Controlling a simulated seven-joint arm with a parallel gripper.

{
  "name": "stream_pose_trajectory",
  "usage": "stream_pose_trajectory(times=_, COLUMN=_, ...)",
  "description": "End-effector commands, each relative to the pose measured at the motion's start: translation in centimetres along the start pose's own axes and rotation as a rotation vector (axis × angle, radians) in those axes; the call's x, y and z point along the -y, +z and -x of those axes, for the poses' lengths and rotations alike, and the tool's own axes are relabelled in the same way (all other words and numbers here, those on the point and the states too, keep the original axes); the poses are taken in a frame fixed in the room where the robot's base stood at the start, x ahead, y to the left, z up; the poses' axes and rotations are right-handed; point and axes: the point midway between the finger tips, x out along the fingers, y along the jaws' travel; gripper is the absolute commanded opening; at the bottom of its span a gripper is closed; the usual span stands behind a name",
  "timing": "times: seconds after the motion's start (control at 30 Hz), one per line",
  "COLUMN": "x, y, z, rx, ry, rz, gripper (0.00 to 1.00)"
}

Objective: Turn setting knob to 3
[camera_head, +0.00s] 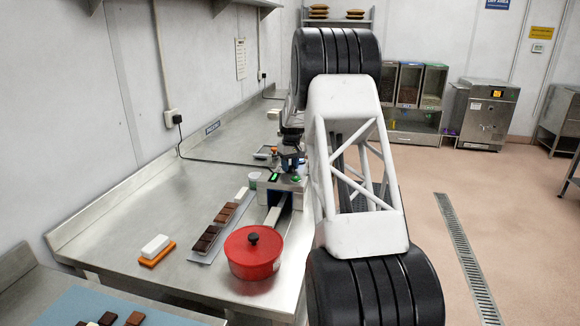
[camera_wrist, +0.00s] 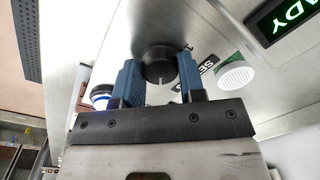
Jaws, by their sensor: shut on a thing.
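The setting knob (camera_wrist: 157,52) is a round black knob on a bright metal panel in the wrist view, with a pale pointer line on its near face. My gripper (camera_wrist: 159,80) has its two blue fingers on either side of the knob, shut on it. A label (camera_wrist: 208,65) beside it is partly hidden by the right finger; no setting numbers are readable. In the head view my gripper is at the small bench machine (camera_head: 288,182), largely hidden by my own arm, and the knob cannot be made out there.
A lit green display (camera_wrist: 285,20) and a white round part (camera_wrist: 236,75) sit right of the knob; a blue-and-white button (camera_wrist: 102,93) is left. On the steel bench (camera_head: 150,205) stand a red lidded pot (camera_head: 254,256), chocolate bars (camera_head: 206,240) and a white block on an orange base (camera_head: 156,248).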

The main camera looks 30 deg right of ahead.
Motion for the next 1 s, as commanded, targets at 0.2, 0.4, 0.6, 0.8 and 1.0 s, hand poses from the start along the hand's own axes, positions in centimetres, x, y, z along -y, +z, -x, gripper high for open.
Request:
stream_pose_trajectory(times=0.2, x=0.01, y=0.01, z=-0.01, rx=0.002, ry=0.0, rz=0.024, gripper=0.13)
stream_pose_trajectory(times=0.4, x=0.02, y=0.01, z=-0.01, rx=0.002, ry=0.0, rz=0.024, gripper=0.46)
stream_pose_trajectory(times=0.6, x=0.01, y=0.0, z=0.01, rx=0.001, ry=0.0, rz=0.024, gripper=0.63)
stream_pose_trajectory(times=0.8, x=0.01, y=0.0, z=0.06, rx=0.001, ry=0.0, rz=0.023, gripper=0.63)
stream_pose_trajectory(times=1.0, x=-0.01, y=-0.03, z=0.93, rx=0.0, ry=0.001, rz=0.023, gripper=0.63)
